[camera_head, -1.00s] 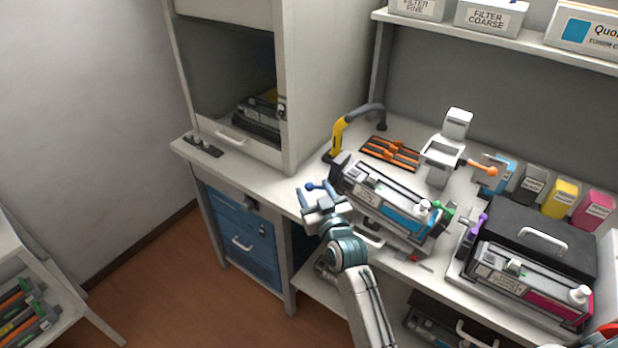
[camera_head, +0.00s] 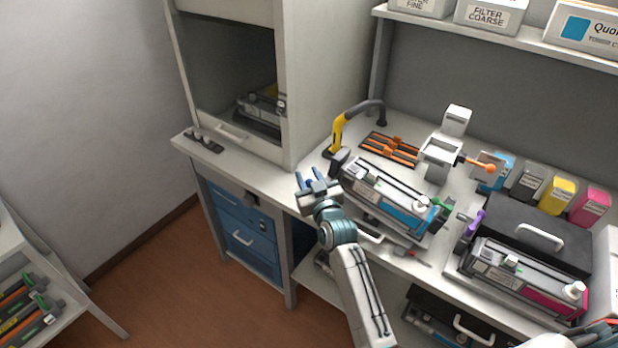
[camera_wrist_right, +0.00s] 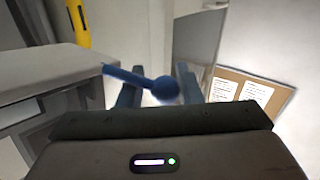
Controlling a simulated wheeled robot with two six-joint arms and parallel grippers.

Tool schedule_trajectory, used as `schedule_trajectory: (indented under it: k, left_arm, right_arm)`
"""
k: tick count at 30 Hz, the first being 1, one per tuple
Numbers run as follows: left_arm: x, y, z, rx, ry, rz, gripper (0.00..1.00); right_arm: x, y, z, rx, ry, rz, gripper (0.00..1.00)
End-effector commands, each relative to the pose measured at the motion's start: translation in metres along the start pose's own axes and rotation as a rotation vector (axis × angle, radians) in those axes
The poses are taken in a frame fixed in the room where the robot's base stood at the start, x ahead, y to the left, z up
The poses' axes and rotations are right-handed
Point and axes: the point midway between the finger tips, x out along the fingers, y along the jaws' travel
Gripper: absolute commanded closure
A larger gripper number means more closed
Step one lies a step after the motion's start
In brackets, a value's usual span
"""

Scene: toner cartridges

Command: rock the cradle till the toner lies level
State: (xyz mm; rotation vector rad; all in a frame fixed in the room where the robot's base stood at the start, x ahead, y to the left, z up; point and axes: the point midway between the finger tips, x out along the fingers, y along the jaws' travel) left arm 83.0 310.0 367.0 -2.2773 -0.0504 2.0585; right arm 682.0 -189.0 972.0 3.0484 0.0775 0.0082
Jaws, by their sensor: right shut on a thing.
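The cradle (camera_head: 400,236) stands at the table's front edge and bears a grey cartridge (camera_head: 378,184) with a cyan strip (camera_head: 408,216). How level the toner lies inside is too small to tell. My right gripper (camera_head: 316,179) is at the cradle's left end, shut on a blue ball knob. In the right wrist view the blue knob (camera_wrist_right: 165,88) sits on a short lever between my two fingers. In the head view my fingers mostly hide the knob. A green knob (camera_head: 443,206) is at the cradle's right end. My left gripper is not recognisable in these views.
A second cartridge with a magenta strip (camera_head: 550,298) stands to the right, beside a black case (camera_head: 535,220). A yellow-and-grey curved arm (camera_head: 340,130), an orange-knobbed device (camera_head: 440,160) and several toner boxes (camera_head: 562,198) stand behind. The cabinet (camera_head: 330,80) rises at left.

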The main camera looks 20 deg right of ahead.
Motion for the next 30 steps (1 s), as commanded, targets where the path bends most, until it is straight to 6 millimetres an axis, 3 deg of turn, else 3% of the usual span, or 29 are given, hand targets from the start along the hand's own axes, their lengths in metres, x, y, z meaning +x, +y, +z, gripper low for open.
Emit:
schedule_trajectory:
  k: [6,10,19,24,30]
  left_arm:
    - [-0.001,0.000,0.000,0.000,0.000,0.000,0.56]
    - [-0.012,-0.001,-0.001,0.000,0.000,0.000,0.56]
    - [-0.045,-0.004,-0.004,0.000,0.000,0.000,0.56]
    - [-0.048,-0.004,-0.004,0.000,0.000,0.000,0.56]
    - [-0.047,-0.004,-0.004,0.000,-0.001,0.000,0.56]
  right_arm:
    - [0.000,-0.001,0.003,0.003,-0.007,-0.002,1.00]
    - [0.002,-0.003,0.009,-0.027,-0.054,-0.006,1.00]
    - [0.006,-0.011,0.058,-0.180,-0.273,-0.027,1.00]
    - [0.005,-0.012,0.073,-0.217,-0.323,-0.031,1.00]
    - [0.005,-0.012,0.074,-0.217,-0.323,-0.031,1.00]
